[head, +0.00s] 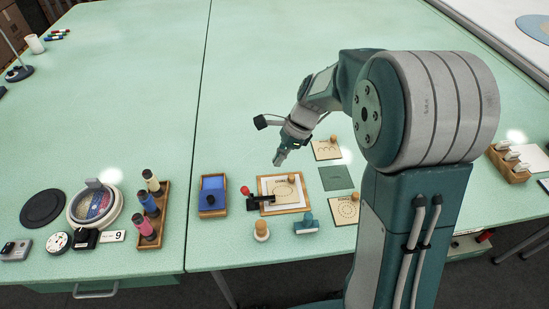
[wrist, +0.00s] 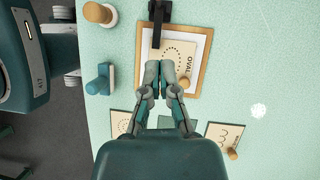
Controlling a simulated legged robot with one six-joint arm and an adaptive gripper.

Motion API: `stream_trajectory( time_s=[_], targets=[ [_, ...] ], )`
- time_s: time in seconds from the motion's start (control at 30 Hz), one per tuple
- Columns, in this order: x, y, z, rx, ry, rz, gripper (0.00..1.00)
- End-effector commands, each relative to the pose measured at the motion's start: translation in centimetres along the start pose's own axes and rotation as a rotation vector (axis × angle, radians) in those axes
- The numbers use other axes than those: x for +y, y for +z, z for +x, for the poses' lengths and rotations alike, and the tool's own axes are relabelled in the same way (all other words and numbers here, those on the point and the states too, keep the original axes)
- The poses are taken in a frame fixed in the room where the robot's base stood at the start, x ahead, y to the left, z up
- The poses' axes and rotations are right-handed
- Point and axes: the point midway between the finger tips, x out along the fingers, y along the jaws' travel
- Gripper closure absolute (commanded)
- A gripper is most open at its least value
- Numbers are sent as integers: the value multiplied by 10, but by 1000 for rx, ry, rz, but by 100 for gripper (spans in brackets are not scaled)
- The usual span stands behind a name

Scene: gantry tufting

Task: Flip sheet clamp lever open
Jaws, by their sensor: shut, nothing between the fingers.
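The sheet clamp (head: 258,199) is a black bar at the left edge of a wooden board (head: 266,185) that carries a white sheet (head: 301,197). Its lever (head: 245,191) has a red knob and stands up at the clamp's left end. In the wrist view the black clamp (wrist: 157,22) reaches over the sheet from the top; the red knob is out of that view. My gripper (head: 279,160) is above the table, beyond the board in the head view. In the wrist view my gripper (wrist: 160,66) is shut and empty, its tips short of the clamp and over the sheet.
A blue-topped wooden box (head: 212,194) stands left of the clamp. A wooden-knobbed stamp (head: 261,230) and a teal stamp (head: 306,224) stand in front. Pattern cards and a green square (head: 336,178) lie to the right. The table behind is clear.

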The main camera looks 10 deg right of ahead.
Motion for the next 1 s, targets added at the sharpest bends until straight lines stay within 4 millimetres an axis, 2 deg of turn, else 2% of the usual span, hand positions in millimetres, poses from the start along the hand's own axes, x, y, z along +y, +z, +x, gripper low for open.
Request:
stream_trajectory(
  time_s=[0.03,0.37,0.5,0.7,1.0],
  targets=[
    [1,0,11,-1,5,0,100],
    [1,1,73,0,4,1,100],
    [1,18,86,0,0,-3,100],
    [0,28,96,0,0,0,100],
    [0,28,96,0,-1,0,100]
  ],
)
